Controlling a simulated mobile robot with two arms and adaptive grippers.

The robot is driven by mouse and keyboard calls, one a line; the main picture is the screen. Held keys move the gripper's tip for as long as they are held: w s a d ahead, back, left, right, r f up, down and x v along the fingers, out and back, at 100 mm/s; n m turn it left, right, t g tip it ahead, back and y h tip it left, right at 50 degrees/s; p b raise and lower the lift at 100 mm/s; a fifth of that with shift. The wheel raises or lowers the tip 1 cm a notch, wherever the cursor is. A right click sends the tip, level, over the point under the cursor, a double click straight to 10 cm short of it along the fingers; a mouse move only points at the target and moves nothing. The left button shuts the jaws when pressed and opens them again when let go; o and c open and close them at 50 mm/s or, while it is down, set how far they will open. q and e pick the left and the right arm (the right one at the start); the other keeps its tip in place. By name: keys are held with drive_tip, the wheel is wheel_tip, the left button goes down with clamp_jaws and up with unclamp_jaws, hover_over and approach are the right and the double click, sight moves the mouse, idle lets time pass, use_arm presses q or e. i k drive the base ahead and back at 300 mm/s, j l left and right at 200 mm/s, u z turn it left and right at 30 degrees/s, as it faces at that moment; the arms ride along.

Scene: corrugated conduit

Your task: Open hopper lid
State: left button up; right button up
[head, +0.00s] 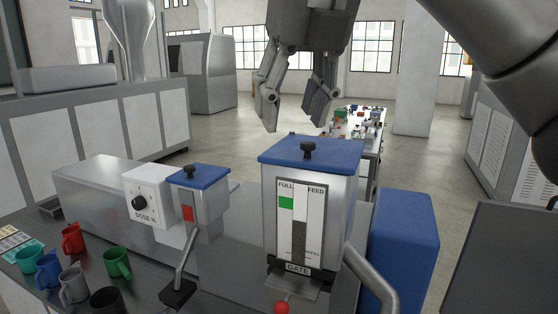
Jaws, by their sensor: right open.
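The large metal hopper (343,215) stands at centre right with a FULL/FEED window and a GATE label on its front. Its blue lid (338,152) lies flat on top with a black knob (308,150) in the middle. A smaller hopper (207,208) with its own blue lid (212,178) and black knob (196,169) stands to the left. My right gripper (294,124) hangs above and slightly behind the large lid, fingers pointing down, open and apart from the knob. My left gripper is not in view.
Several coloured mugs (117,262) stand at the lower left of the bench. A white DOSE dial box (147,202) is beside the small hopper. A blue block (403,245) stands right of the large hopper. A cluttered table (376,156) is behind. A curved metal pipe (374,278) is at front.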

sight(335, 155)
drive_tip(key=k+j, duration=0.3)
drive_tip(key=k, duration=0.15)
drive_tip(key=k+j, duration=0.3)
drive_tip(key=k, duration=0.2)
